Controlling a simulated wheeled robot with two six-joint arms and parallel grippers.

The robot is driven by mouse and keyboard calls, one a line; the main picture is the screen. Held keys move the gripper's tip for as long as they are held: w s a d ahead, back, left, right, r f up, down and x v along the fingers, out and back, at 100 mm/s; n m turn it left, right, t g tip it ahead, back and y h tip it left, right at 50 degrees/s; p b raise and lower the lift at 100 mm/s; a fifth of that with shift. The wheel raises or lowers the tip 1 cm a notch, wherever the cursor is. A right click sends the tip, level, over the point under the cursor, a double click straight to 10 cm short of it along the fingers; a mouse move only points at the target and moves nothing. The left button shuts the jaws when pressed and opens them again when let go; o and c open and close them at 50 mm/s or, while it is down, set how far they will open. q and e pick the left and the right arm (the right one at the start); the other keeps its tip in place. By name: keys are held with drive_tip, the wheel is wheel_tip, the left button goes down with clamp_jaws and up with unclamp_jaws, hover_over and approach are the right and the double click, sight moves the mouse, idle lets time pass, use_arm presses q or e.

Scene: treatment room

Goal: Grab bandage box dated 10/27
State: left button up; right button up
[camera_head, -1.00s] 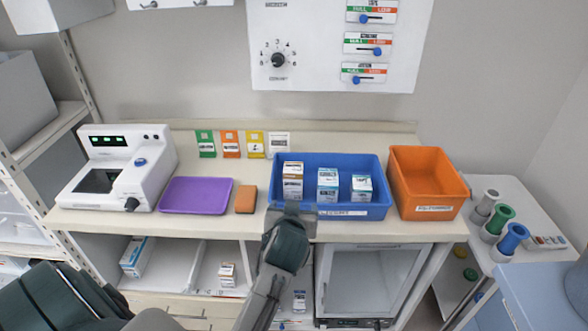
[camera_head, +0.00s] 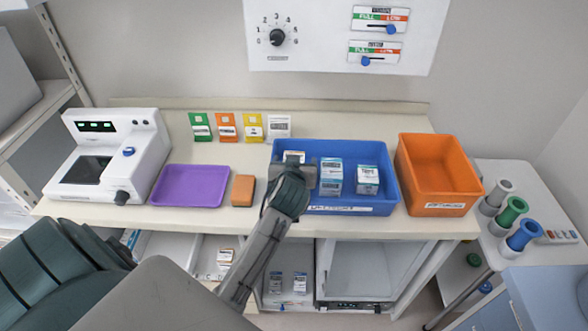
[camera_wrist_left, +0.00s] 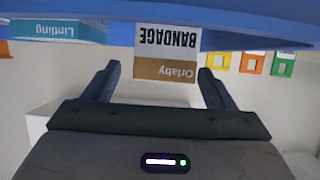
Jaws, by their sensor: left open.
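A white and brown box marked BANDAGE and Ortaby (camera_wrist_left: 166,68) shows upside down in the left wrist view; I see no date on it. In the head view its top (camera_head: 294,155) shows at the left end of the blue bin (camera_head: 350,209), mostly hidden by my left gripper (camera_head: 298,166). In the wrist view that gripper (camera_wrist_left: 158,82) is open, with one finger to each side of the box's near end. A teal-and-white box marked Lintling (camera_wrist_left: 58,31) is to the left there. My right gripper is not in view.
The bin also holds teal-and-white boxes in the middle (camera_head: 330,178) and at right (camera_head: 367,179). An orange bin (camera_head: 438,208) stands to the right. A purple tray (camera_head: 190,186), an orange block (camera_head: 243,189) and a white machine (camera_head: 108,155) are to the left.

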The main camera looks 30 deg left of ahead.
use_arm(q)
drive_tip(key=p+x, duration=0.1)
drive_tip(key=x, duration=0.2)
drive_tip(key=shift+w+a+f, duration=0.1)
drive_tip(key=shift+a+f, duration=0.15)
drive_tip(key=shift+w+a+f+p, duration=0.2)
drive_tip(key=shift+w+f+p, duration=0.1)
drive_tip(key=shift+w+f, duration=0.1)
drive_tip(key=shift+r, duration=0.1)
drive_tip(key=c, duration=1.1)
